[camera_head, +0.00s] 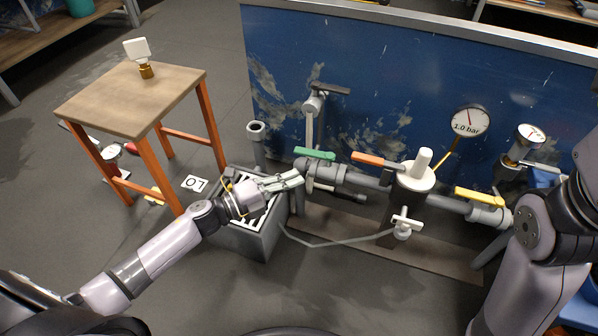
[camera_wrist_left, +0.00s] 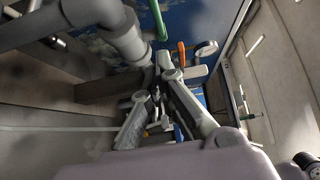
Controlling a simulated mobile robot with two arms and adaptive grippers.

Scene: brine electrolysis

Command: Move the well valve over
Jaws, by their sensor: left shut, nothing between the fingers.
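Several lever valves sit along the grey pipe in front of the blue panel; the frames do not label which is the well valve. One has a green handle (camera_head: 315,154), one an orange handle (camera_head: 377,160), one a yellow handle (camera_head: 479,196), and a grey-handled one (camera_head: 330,88) stands higher up. My left gripper (camera_head: 297,179) is shut and empty, just below and left of the green handle, near the pipe's left end. Whether it touches the pipe is unclear. The wrist view shows the green handle (camera_wrist_left: 158,20) and orange handle (camera_wrist_left: 181,52) beyond the fingers. My right gripper is out of view.
A grated grey box (camera_head: 250,238) lies under my left forearm. A wooden stool (camera_head: 133,99) holds a white-handled brass valve (camera_head: 138,57). A white-capped vessel (camera_head: 416,176) and a pressure gauge (camera_head: 468,121) stand along the pipe. Open floor lies in front.

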